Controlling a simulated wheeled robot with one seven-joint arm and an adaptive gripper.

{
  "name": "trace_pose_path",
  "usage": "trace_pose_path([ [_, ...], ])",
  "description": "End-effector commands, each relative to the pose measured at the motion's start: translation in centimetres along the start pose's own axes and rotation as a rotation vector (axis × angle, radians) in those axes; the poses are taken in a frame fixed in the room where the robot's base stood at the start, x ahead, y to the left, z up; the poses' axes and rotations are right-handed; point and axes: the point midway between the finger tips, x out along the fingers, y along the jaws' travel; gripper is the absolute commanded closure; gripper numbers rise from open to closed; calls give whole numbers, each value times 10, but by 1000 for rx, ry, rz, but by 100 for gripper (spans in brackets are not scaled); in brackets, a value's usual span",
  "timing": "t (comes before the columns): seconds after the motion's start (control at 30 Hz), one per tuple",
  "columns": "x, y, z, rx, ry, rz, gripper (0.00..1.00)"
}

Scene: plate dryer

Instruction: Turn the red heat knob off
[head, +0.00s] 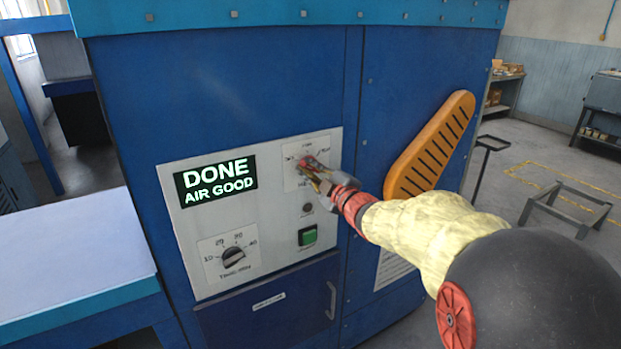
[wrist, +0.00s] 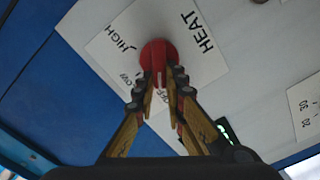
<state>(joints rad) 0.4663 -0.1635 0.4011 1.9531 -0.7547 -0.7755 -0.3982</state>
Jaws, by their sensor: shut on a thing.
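The red heat knob (wrist: 158,54) sits on a white plate marked HEAT, HIGH, LOW and OFF in the wrist view. My gripper (wrist: 160,82) is shut on the knob, a fingertip on each side of its ridge. The ridge appears to run down toward the OFF lettering, but the fingers partly hide it, so its exact setting is unclear. In the head view my gripper (head: 312,170) reaches the heat plate from the right and covers most of the knob (head: 303,161).
The control panel (head: 190,240) on the blue dryer also holds a display (head: 215,182) reading DONE AIR GOOD, a black timer dial (head: 233,257) and a green button (head: 307,236). An orange slotted handle (head: 432,145) stands right of the panel. A pale table (head: 70,255) is at left.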

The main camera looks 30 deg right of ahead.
Motion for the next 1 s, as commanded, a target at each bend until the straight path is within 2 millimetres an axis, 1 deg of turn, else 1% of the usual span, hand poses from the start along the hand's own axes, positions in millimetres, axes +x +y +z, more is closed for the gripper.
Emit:
trace_pose_path([
  [0.03, 0, -3, 1, -17, 1, 0, 100],
  [0.3, 0, -3, 0, -69, 0, -1, 100],
  [0.7, 0, -2, 0, -74, 0, -2, 100],
  [0.73, 0, -2, 0, -74, 0, -2, 86],
  [0.83, 0, -2, 0, -74, 0, -2, 81],
  [1.0, 0, -2, 0, -73, 0, -1, 80],
])
